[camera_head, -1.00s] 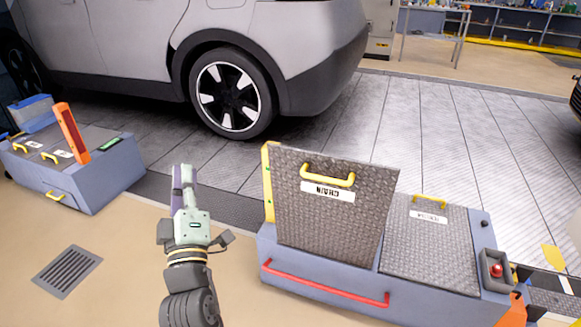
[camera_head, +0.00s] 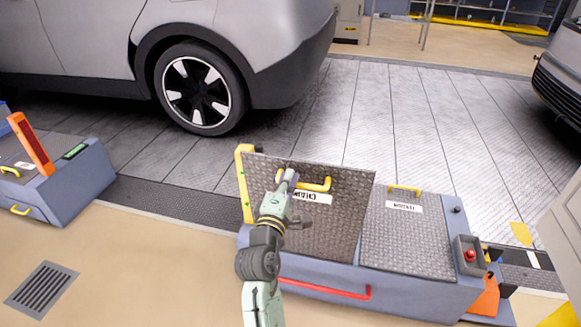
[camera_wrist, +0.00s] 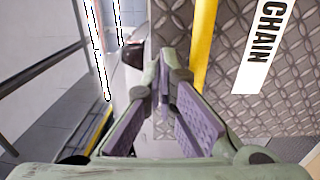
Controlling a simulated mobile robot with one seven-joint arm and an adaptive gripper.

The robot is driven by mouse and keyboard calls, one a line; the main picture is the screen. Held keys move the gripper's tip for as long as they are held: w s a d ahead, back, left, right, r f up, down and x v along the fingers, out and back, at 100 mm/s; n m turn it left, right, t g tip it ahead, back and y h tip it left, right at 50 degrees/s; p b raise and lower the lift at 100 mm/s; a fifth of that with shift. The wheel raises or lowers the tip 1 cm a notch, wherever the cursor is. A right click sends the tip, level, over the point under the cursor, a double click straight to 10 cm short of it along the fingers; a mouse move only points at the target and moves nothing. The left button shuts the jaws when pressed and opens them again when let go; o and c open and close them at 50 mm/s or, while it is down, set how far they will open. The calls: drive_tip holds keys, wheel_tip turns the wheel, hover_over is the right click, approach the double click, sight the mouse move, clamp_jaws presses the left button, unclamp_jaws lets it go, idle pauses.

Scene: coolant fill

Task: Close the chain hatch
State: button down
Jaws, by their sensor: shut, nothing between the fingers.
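The chain hatch (camera_head: 345,225) is a grey tread-plate lid standing raised and steeply tilted on the blue-grey floor box. Its yellow handle (camera_head: 322,185) is near the top edge, above a white label partly covered by my gripper. My gripper (camera_head: 289,176) is in front of the hatch's upper left part, by the handle's left end. In the wrist view the shut, empty purple-padded fingers (camera_wrist: 165,75) are left of the yellow handle (camera_wrist: 203,45), with the "CHAIN" label (camera_wrist: 263,45) further right. I cannot tell whether the fingers touch the hatch.
A second tread-plate lid (camera_head: 408,235) lies flat to the right, beside a red button box (camera_head: 470,255). A red bar (camera_head: 325,289) runs along the box front. A yellow post (camera_head: 244,180) stands at the hatch's left edge. A car (camera_head: 200,60) is behind.

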drive_tip(key=shift+x, duration=1.35)
